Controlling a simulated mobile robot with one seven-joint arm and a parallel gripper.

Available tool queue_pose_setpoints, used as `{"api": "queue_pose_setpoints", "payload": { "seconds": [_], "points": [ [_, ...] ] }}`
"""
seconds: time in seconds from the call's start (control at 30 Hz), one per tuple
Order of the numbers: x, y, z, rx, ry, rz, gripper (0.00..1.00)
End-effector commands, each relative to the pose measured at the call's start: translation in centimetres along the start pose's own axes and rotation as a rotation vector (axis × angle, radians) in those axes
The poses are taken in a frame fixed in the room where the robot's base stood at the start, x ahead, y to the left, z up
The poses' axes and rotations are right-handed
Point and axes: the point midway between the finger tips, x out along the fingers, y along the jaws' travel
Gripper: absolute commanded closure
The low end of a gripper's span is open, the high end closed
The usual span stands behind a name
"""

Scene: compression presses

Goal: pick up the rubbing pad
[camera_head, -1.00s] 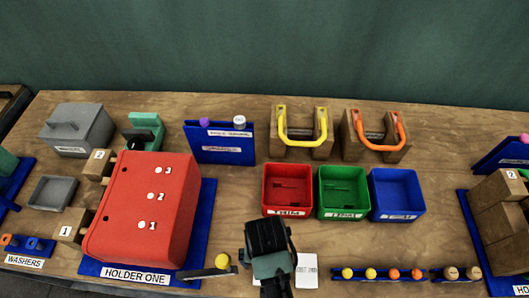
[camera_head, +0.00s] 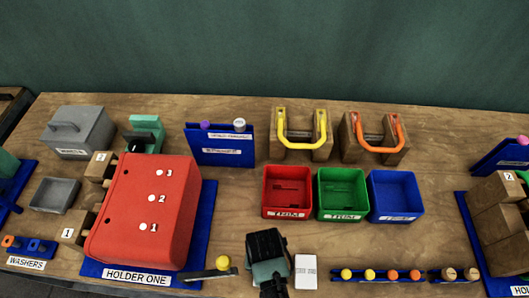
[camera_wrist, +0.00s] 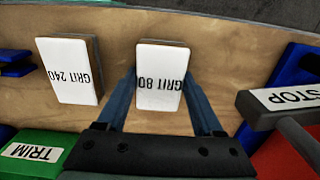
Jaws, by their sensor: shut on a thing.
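The rubbing pad marked GRIT 80 (camera_wrist: 159,88) is a white-faced block between my gripper's two blue fingers in the wrist view. My gripper (camera_wrist: 158,80) is shut on it, one finger along each side. In the head view my gripper (camera_head: 268,272) is at the front middle of the table and hides this pad. A second pad, marked GRIT 240 (camera_wrist: 70,72), lies beside it on the wood. It also shows in the head view (camera_head: 306,272), just right of my gripper. Whether the held pad touches the table I cannot tell.
Red (camera_head: 287,213), green (camera_head: 341,213) and blue (camera_head: 396,214) trays stand behind my gripper. A lever with a yellow ball (camera_head: 222,262) is close on its left. A dark part labelled STOP (camera_wrist: 270,105) is near the right finger in the wrist view. A ball rack (camera_head: 382,276) lies right.

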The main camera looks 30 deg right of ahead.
Motion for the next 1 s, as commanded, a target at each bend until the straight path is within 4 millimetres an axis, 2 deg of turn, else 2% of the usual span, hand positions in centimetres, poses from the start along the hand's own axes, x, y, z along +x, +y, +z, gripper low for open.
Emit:
{"api": "queue_pose_setpoints", "payload": {
  "seconds": [0.03, 0.17, 0.2, 0.4, 0.53, 0.9, 1.0],
  "points": [
    [0.0, 0.0, 0.0, 0.0, 0.0, 0.0, 0.61],
    [0.0, 0.0, 0.0, 0.0, 0.0, 0.0, 0.85],
    [0.0, 0.0, 0.0, 0.0, 0.0, 0.0, 0.86],
    [-0.1, 0.0, 0.0, 0.0, 0.001, 0.0, 0.86],
    [-1.1, 0.0, -0.1, 0.0, 0.003, -0.001, 0.86],
    [-7.9, -0.1, -0.1, 0.0, 0.005, -0.002, 0.86],
    [-9.1, -0.1, -0.1, 0.0, 0.003, -0.001, 0.86]
  ]
}}
